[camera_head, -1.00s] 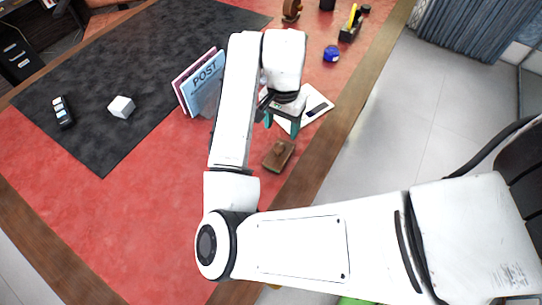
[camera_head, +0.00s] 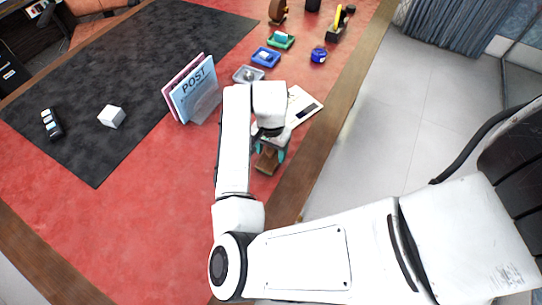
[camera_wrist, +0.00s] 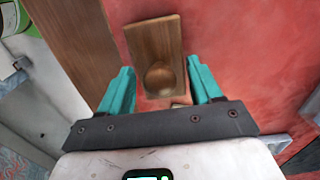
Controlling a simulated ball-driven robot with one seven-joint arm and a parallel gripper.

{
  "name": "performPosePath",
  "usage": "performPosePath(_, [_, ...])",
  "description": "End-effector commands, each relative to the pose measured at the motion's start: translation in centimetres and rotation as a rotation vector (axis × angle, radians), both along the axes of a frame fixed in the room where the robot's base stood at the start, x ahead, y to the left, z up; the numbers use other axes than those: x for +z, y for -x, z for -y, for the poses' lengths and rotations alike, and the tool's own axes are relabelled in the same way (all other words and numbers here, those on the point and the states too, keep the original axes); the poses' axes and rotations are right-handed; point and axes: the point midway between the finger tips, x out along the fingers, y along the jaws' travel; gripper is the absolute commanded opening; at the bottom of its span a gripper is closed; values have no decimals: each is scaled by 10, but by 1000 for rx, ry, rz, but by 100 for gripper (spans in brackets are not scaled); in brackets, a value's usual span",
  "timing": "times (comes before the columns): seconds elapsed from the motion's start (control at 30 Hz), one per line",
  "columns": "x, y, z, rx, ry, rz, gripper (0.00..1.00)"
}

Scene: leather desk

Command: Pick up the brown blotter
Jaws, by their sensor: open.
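The brown blotter (camera_head: 266,162) is a small wooden block with a round knob. It lies on the red leather desk top near the wooden edge. In the wrist view the blotter (camera_wrist: 155,50) sits between and beyond my fingertips, its knob near the middle of the gap. My gripper (camera_head: 270,148) is above the blotter in the head view, its teal fingers apart on either side. In the wrist view my gripper (camera_wrist: 160,82) is open, and the fingers do not appear to touch the wood. Part of the blotter is hidden by my gripper in the head view.
A white paper or booklet (camera_head: 304,104) lies just behind my gripper. A letter holder marked POST (camera_head: 194,88) stands to the left. Small trays, blue (camera_head: 265,57) and green (camera_head: 281,40), and a tape dispenser (camera_head: 341,24) are farther back.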

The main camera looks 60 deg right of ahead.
Motion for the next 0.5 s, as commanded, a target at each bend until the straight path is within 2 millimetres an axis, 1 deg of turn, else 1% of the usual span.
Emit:
performPosePath(0.1, [0,0,0,0,0,0,64])
performPosePath(0.13, [0,0,0,0,0,0,62])
performPosePath(0.5, [1,0,0,0,0,0,27])
